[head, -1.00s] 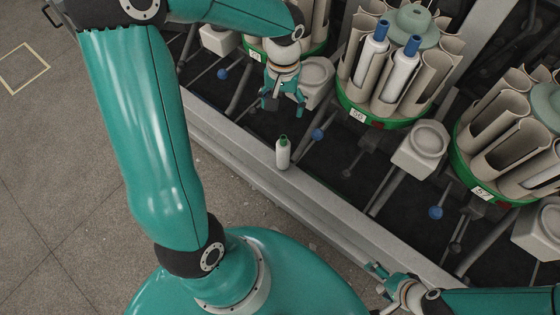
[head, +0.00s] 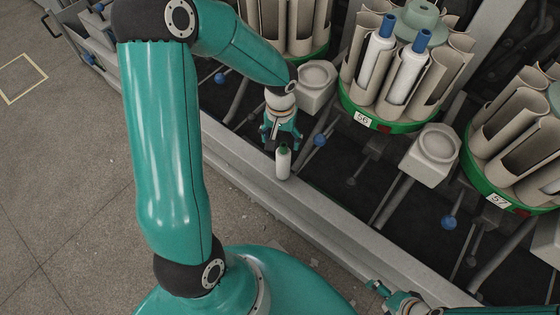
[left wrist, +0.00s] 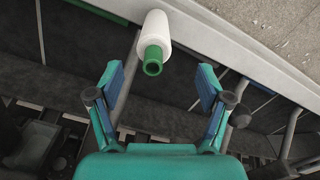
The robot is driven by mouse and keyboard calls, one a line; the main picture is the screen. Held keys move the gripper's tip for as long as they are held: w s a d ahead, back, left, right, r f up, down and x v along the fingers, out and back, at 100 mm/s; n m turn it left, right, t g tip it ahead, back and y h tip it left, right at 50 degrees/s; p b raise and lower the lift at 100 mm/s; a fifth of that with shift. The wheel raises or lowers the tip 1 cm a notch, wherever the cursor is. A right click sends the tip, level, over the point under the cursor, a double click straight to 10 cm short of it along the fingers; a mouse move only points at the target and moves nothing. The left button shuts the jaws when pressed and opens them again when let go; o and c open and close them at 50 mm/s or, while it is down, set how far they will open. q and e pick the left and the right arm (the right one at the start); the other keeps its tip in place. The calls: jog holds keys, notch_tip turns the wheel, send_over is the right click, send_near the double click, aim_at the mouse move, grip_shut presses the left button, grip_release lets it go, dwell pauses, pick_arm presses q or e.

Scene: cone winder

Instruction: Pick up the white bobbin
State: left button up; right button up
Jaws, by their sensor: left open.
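The white bobbin (head: 283,165) with a green top stands upright on the grey ledge at the machine's front. In the left wrist view the bobbin (left wrist: 154,40) shows beyond the fingertips, its green end toward me, roughly centred between the fingers. My left gripper (head: 281,143) is open and empty, just behind the bobbin's top in the head view. In the left wrist view the left gripper (left wrist: 160,85) has its fingers spread wide, and the bobbin is not gripped. My right gripper (head: 385,294) is at the bottom right, away from the bobbin; its jaw opening is too small to tell.
The grey ledge (head: 330,213) runs diagonally along the machine. Round magazines with green bases (head: 385,120) hold beige tubes and blue-topped white bobbins. Grey boxes (head: 428,152), rods and blue knobs (head: 320,140) lie behind the ledge. The floor at left is clear.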

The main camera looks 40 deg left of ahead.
pick_arm(q)
jog(key=f, duration=0.1)
jog(key=f+b, duration=0.1)
jog(key=f, duration=0.3)
jog(key=shift+d+b, duration=0.35)
jog(key=shift+d, duration=0.05)
jog(key=c, duration=1.1)
